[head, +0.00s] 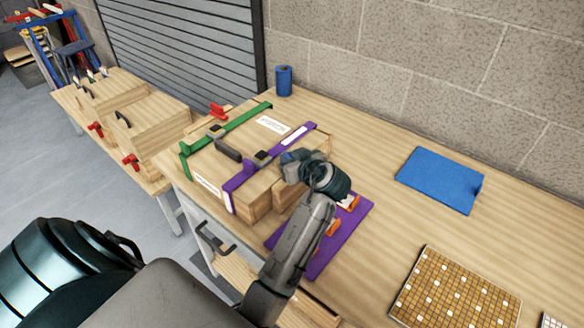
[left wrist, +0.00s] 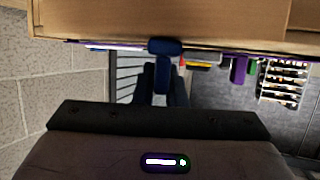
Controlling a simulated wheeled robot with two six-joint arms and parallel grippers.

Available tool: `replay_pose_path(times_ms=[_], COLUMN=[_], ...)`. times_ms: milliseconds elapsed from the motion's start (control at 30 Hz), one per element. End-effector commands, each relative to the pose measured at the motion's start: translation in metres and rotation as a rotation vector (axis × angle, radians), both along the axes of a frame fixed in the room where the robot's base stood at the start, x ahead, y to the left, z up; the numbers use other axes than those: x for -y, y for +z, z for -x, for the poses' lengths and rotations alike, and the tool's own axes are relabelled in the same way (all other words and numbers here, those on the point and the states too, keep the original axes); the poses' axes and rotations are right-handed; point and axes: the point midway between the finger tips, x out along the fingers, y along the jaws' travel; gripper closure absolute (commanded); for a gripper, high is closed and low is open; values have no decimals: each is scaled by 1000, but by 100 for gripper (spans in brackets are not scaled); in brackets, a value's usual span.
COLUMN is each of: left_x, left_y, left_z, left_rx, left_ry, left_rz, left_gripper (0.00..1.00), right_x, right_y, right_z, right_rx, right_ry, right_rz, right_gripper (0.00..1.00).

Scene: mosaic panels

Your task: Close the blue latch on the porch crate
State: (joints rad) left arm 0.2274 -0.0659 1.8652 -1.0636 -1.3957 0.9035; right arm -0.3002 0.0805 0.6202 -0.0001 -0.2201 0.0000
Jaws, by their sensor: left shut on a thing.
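A wooden crate (head: 250,185) with a green strap (head: 232,128) and a purple strap (head: 243,178) stands on the bench. Its labels are too small to read. My left gripper (head: 293,158) is at the crate's right end, and the wrist hides much of that side. In the left wrist view, the blue latch (left wrist: 163,74) sits between the two fingers, which are shut on it. Its upper blue part (left wrist: 165,46) lies against the crate's wooden edge (left wrist: 225,35). I cannot tell the latch's angle. My right gripper is not in view.
A purple mat (head: 318,262) with orange and white items lies right of the crate, under my arm. A blue board (head: 440,178) and a mosaic panel (head: 455,292) lie further right. A blue cylinder (head: 284,80) stands behind. Wooden boxes (head: 150,120) stand left.

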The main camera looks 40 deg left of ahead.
Motion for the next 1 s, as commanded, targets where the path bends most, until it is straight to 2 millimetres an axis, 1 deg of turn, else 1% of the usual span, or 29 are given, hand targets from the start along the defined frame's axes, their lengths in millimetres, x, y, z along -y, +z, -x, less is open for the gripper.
replay_pose_path(times_ms=[33,100,400,700,1000], left_x=[1,0,-1,-1,-2], left_y=[-7,-6,-4,-2,-1], left_z=[-1,0,5,6,7], left_rx=[1,1,-2,-2,-3], left_ry=[41,99,291,375,389], left_rz=[3,2,1,2,1], left_gripper=[100,100,100,100,100], right_x=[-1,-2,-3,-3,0], right_y=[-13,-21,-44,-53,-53], right_z=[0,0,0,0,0], right_rx=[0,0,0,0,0], right_ry=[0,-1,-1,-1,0], right_rz=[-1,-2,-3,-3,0], right_gripper=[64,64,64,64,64])
